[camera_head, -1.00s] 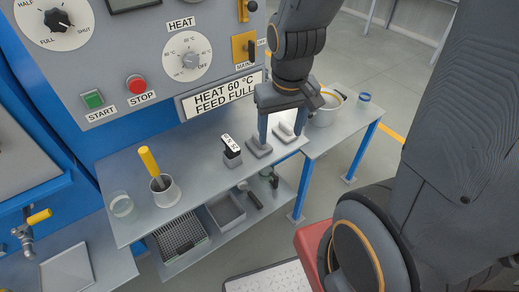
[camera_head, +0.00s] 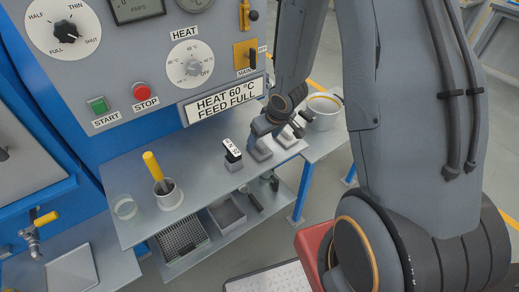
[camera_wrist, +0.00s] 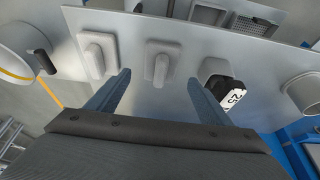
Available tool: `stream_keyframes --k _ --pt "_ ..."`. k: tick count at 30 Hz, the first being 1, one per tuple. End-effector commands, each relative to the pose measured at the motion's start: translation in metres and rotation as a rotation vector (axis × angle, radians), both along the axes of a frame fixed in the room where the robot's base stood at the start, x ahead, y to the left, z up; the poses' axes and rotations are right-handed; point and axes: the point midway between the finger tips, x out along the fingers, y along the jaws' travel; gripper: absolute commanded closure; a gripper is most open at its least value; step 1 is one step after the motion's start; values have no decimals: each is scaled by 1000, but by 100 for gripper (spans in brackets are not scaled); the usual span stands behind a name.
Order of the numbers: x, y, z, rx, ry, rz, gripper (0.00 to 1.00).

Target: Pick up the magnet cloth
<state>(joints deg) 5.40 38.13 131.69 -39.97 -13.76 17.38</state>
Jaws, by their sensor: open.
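Two grey pads with raised grips stand on the steel bench: a middle one (camera_wrist: 160,64) and a paler one (camera_wrist: 97,55). In the head view they are the grey pad (camera_head: 260,151) and the pale pad (camera_head: 286,138), both partly covered by my arm. No label tells which is the magnet cloth. My gripper (camera_wrist: 159,80) is open and empty. In the wrist view its fingers point toward the middle pad, which shows between the fingertips. I cannot tell how far they are above it. In the head view my wrist hides much of the fingers.
A dark block with a white label (camera_wrist: 231,97) stands beside the middle pad. A white tub (camera_head: 323,110) stands past the pale pad. A cup with a yellow-handled tool (camera_head: 168,193) and a glass (camera_head: 124,207) stand at left. The control panel (camera_head: 140,60) rises behind.

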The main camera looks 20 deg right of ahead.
Motion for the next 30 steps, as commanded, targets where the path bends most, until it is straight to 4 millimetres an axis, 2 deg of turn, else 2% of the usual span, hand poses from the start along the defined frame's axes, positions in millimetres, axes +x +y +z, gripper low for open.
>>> stream_keyframes --k 15,25,30 --pt "21 8 -45 0 1 0 27" --pt "22 8 -48 -1 0 0 27" --pt "22 8 -48 -1 0 0 55"
